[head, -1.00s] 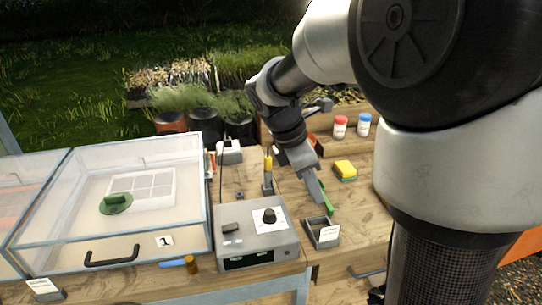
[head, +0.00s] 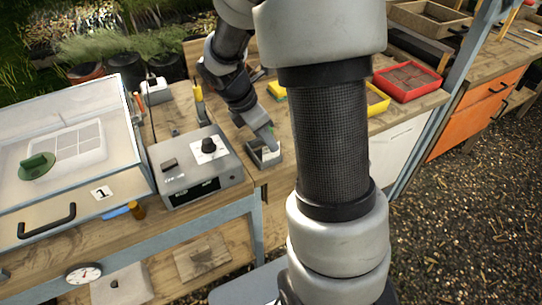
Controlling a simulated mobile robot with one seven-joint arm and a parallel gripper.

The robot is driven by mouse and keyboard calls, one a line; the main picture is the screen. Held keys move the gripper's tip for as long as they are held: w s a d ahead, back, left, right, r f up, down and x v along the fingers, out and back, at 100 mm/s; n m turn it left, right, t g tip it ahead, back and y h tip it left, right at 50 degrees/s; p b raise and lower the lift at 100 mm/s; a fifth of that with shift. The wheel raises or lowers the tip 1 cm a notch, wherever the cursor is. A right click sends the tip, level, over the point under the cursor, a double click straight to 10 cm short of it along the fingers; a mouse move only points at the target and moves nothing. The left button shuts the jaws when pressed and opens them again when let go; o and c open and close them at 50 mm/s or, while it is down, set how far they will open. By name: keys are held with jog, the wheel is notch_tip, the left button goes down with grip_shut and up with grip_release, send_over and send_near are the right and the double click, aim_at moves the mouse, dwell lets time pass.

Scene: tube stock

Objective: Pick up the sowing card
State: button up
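A small white card (head: 267,155) shows at the grey open-topped holder (head: 277,162) on the bench, just right of the grey control box; its print is too small to read. My gripper (head: 271,140) points down at this holder, its tip right over or at the card. A small bit of green shows beside the fingertips. The fingers are small and seen edge-on, so I cannot tell whether they are open or shut, or whether they touch the card.
The grey control box (head: 197,167) with a knob stands close left of the holder. The clear-lidded case (head: 103,193) marked 1 is further left. A red tray (head: 407,82) and a yellow tray (head: 376,98) lie to the right, partly behind my arm.

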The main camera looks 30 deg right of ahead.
aim_at(271, 155)
jog(key=x, duration=0.3)
jog(key=shift+f, duration=0.15)
grip_shut()
